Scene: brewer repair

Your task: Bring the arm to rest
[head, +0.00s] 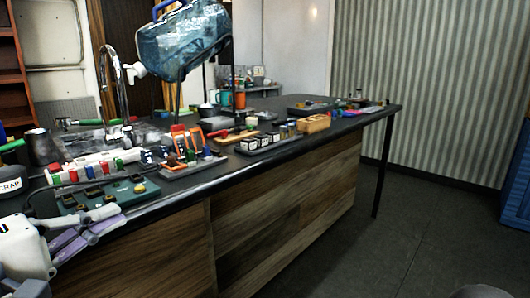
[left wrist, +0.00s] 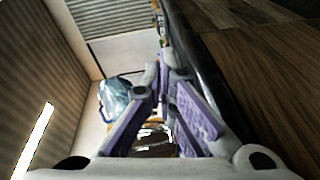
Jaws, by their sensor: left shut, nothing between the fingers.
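My left gripper (head: 117,215) is at the lower left of the head view, by the front edge of the dark counter (head: 190,186). Its grey fingers with purple pads are together at the tips and hold nothing. In the left wrist view the fingers (left wrist: 163,66) point away from the camera and converge. The green board (head: 103,196) with small dark and brass parts lies just behind the gripper in the head view. I cannot tell whether the gripper touches the counter. My right gripper is not in view.
A power strip (head: 95,166) with coloured plugs, an orange-framed rack (head: 186,142) and a wooden box (head: 314,123) stand along the counter. A large blue bottle (head: 182,45) sits tilted on a stand. A bin marked SCRAP (head: 12,184) is at the far left.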

